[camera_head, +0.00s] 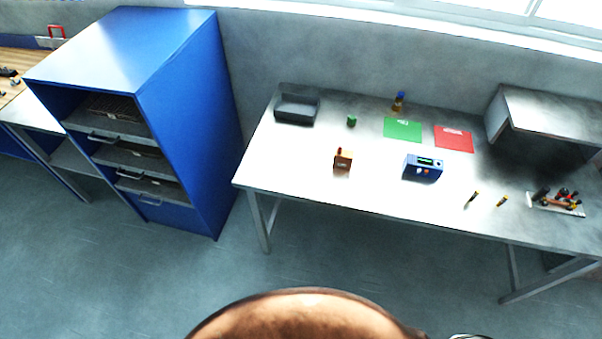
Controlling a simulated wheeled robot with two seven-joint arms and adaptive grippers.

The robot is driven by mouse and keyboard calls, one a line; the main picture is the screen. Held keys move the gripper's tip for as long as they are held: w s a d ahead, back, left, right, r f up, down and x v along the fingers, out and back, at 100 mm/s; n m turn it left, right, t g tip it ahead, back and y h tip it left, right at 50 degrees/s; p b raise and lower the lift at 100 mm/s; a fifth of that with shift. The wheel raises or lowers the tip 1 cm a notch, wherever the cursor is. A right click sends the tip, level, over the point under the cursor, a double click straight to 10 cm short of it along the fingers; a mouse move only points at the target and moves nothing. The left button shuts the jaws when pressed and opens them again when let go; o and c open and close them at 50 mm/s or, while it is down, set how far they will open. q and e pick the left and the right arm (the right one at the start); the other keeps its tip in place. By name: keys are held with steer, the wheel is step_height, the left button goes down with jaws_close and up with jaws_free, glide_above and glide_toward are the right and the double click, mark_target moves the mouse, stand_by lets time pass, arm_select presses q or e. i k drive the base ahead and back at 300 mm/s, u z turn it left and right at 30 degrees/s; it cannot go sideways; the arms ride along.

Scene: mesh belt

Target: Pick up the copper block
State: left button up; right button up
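A small copper-brown block (344,161) sits on the light metal table (300,165), near the front edge and left of the middle. A small reddish part shows at its top left. Neither of my grippers is in view, and nothing touches the block.
Tools (557,201) lie at right. A blue cabinet (190,120) stands left.

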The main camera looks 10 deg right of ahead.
mark_target(344, 161)
steer(key=u, duration=0.6)
steer(key=k, duration=0.85)
steer(key=u, duration=1)
steer(key=i, duration=1.35)
steer(key=z, duration=0.4)
steer(key=i, duration=0.8)
steer(key=z, duration=1.45)
steer(key=i, duration=0.65)
steer(key=z, duration=0.65)
